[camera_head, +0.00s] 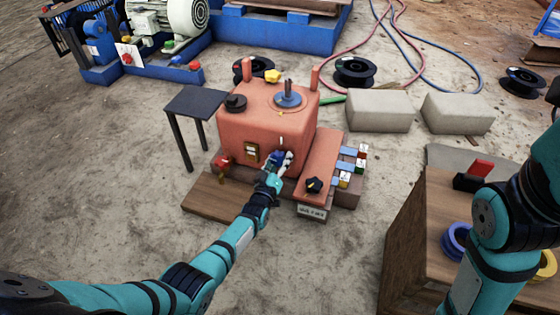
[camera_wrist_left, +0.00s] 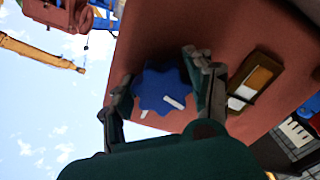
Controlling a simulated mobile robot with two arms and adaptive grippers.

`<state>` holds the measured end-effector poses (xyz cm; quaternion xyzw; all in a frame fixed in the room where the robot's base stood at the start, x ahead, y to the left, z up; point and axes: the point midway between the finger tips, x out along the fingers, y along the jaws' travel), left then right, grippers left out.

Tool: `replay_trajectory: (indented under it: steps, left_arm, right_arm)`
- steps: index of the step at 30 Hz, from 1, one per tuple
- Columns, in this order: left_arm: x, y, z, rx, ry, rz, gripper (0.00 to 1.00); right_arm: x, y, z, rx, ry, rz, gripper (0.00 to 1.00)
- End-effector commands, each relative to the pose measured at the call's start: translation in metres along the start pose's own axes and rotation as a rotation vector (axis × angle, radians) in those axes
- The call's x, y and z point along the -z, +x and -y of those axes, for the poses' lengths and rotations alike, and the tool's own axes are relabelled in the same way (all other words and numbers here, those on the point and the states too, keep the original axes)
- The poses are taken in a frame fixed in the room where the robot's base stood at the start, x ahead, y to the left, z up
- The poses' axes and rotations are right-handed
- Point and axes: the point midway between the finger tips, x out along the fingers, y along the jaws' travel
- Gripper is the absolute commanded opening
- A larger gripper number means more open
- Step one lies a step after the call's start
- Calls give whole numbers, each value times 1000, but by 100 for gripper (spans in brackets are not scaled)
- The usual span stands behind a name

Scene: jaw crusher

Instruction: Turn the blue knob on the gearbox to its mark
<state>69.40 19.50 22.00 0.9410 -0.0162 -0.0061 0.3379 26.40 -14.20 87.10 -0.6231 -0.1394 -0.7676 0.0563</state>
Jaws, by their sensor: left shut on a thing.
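The gearbox (camera_head: 262,115) is a salmon-red block on a base, with the blue knob (camera_head: 277,157) low on its front face. In the left wrist view the knob (camera_wrist_left: 152,82) is star-shaped with a white pointer line toward its lower right edge. A small white mark (camera_wrist_left: 144,114) shows at the knob's lower left; pointer and mark are not in line. My left gripper (camera_head: 281,162) is shut on the knob, one finger on each side; it also shows in the left wrist view (camera_wrist_left: 160,82). My right arm enters at the right, its gripper out of view.
A red valve handle (camera_head: 223,162) is left of the knob, a black star knob (camera_head: 314,185) at right. A brass-framed gauge (camera_head: 252,152) sits close beside the left gripper. A wooden crate (camera_head: 408,235) stands at the right.

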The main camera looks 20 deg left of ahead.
Motion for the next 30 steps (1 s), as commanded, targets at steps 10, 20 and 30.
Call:
replay_trajectory:
  steps: [10,20,30]
  left_arm:
    - [1,0,2,1,277,-2,21]
    - [1,0,4,0,591,-1,21]
    - [3,0,6,1,912,-1,21]
  right_arm:
    - [0,0,0,-1,0,2,40]
    - [-1,-1,0,-1,0,4,40]
    - [-1,-2,0,-1,-1,5,40]
